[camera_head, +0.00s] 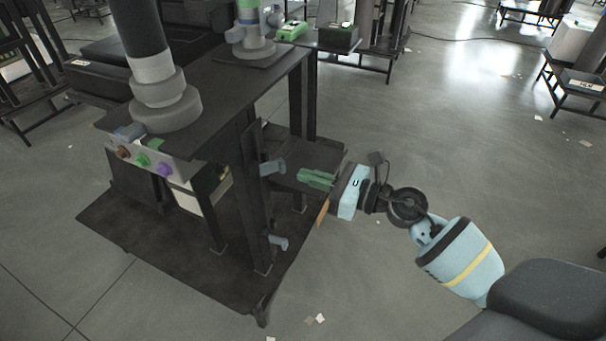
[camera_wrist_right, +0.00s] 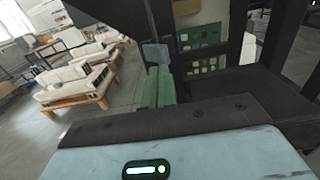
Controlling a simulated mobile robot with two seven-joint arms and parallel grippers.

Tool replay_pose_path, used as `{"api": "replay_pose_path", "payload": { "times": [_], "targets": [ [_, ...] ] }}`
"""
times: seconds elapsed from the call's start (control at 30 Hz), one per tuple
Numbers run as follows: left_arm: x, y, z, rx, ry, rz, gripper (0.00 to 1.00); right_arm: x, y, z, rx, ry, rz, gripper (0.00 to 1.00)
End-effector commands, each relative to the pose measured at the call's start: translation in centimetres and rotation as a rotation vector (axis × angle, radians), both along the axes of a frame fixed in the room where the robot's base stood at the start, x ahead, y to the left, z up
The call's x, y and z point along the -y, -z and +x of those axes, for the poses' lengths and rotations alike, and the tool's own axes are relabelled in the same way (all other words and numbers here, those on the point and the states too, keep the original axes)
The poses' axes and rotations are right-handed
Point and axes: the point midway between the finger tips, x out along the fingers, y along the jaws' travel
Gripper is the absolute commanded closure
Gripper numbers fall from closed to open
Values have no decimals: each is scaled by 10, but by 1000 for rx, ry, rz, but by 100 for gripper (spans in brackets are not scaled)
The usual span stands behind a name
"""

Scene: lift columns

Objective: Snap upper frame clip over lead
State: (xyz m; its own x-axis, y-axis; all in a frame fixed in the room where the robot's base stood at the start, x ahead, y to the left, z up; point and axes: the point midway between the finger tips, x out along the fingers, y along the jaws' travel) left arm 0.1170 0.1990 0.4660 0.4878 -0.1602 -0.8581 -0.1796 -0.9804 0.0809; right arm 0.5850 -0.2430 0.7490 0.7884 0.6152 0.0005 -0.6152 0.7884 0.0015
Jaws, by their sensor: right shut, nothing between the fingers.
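The upper clip (camera_head: 272,167) is a small grey-blue piece on the dark upright of the frame (camera_head: 248,190). A similar lower clip (camera_head: 279,242) sits further down. I cannot make out the lead, or whether the upper clip is open or closed. My right gripper (camera_head: 316,179), with green fingers, is shut and empty, just right of the upper clip and pointing at it. In the right wrist view the shut green fingers (camera_wrist_right: 159,88) line up below a grey-blue clip (camera_wrist_right: 155,54); I cannot tell whether they touch it. My left gripper is not in view.
A control box (camera_head: 150,162) with coloured buttons hangs under the dark table (camera_head: 225,105). A grey cylindrical column (camera_head: 165,105) stands on that table. A dark base plate (camera_head: 165,245) lies below. The floor (camera_head: 450,130) to the right is mostly open, with scattered paper scraps.

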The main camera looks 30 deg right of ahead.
Motion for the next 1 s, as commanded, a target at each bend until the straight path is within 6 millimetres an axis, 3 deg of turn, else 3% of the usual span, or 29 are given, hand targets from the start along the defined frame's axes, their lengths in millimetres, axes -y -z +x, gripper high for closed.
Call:
{"api": "replay_pose_path", "payload": {
  "times": [0.47, 1.0],
  "targets": [
    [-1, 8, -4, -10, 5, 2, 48, 19, 1, -24, 0, 0, -1, 100],
    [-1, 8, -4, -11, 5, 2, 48, 20, 0, -25, 1, 1, -1, 100]
  ]
}}
